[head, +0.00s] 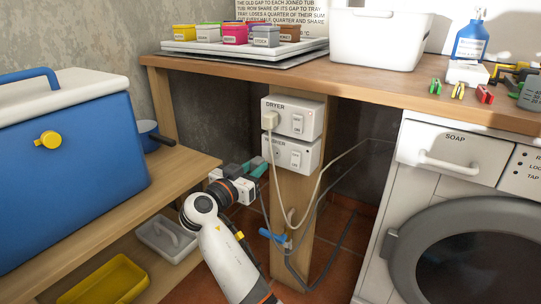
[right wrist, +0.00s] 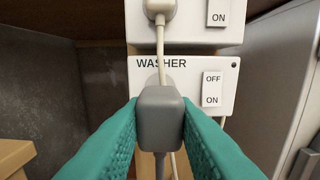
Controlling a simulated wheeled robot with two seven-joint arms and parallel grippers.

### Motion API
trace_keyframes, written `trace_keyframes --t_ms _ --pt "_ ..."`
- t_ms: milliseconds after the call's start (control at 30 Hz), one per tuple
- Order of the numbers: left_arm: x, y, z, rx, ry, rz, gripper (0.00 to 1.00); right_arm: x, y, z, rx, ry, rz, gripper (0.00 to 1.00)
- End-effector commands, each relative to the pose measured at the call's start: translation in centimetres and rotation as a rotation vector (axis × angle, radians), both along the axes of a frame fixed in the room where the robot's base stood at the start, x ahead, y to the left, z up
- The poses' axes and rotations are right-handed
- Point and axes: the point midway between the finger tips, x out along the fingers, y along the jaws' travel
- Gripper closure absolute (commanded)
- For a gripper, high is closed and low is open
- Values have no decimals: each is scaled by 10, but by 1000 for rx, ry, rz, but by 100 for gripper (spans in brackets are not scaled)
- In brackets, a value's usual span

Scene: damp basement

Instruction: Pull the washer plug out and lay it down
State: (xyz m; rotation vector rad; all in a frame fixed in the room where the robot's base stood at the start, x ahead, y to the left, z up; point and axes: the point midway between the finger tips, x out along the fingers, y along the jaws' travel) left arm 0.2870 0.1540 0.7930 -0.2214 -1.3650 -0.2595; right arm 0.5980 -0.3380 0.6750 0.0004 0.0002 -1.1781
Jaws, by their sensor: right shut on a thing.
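My right gripper (head: 255,167) reaches in beside the wooden post, with its teal fingers near the washer outlet. In the right wrist view, the fingers are shut on the grey washer plug (right wrist: 160,117), one on each side. The plug is in front of the white washer outlet box (head: 292,155), and part of the round socket (right wrist: 161,77) shows above it. The plug appears to stand off the socket, but its pins are hidden. Its grey cord (right wrist: 160,165) hangs down. My left gripper is not in view.
The dryer outlet box (head: 292,118) is just above, with a cream plug (head: 270,120) in it. A blue clip (head: 273,237) is low on the post (head: 283,210) by the cords. The shelf (head: 182,170) at left carries a blue cooler (head: 75,140). The washer (head: 450,215) stands right.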

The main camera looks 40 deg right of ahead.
Motion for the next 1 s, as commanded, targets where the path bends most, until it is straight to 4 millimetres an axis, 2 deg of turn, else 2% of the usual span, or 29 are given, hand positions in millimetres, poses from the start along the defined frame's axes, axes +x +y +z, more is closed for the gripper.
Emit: trace_keyframes --t_ms 367,1000 --pt "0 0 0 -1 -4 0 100 -1 4 0 -1 0 1 100" --pt "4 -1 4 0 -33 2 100 -19 46 0 -1 -1 0 100"
